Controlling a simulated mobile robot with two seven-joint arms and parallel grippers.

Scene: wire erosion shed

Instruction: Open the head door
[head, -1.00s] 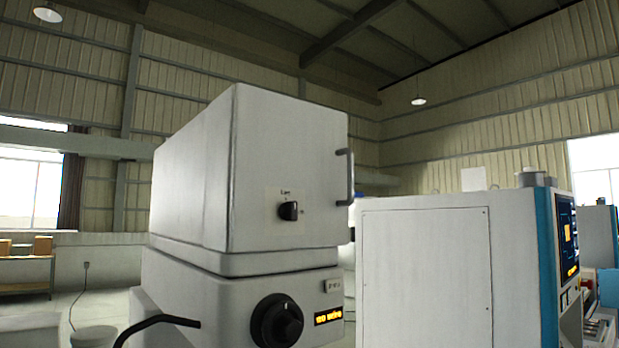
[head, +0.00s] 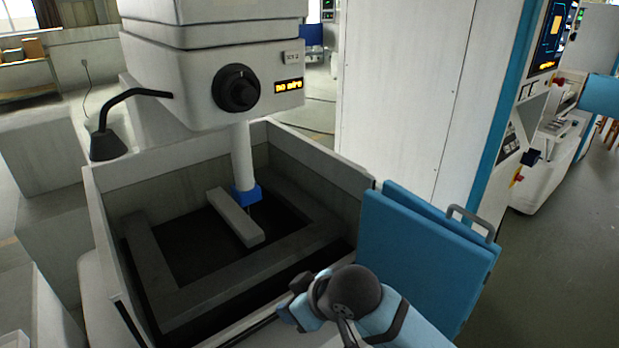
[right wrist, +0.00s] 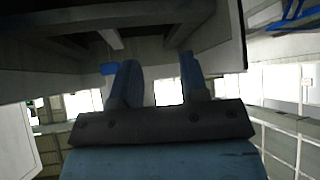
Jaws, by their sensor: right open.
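Only the bottom of the white head box (head: 235,9) shows at the top of the head view; its door handle is out of frame, so I cannot see how the door stands. Below it is the lower head housing (head: 180,85) with a black round knob (head: 236,88) and a lit amber display (head: 288,86). My right gripper (head: 297,303) is low in front, by the tank's front edge and well below the head. In the right wrist view its two blue fingers (right wrist: 157,82) are apart with nothing between them. My left gripper is not in view.
An open-topped work tank (head: 330,155) stands below the head, with a grey frame (head: 155,255) inside. A blue panel with a grey handle (head: 415,255) stands out at the tank's right. A white cabinet (head: 400,90) is behind it. A black bent-neck lamp (head: 108,143) is at left.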

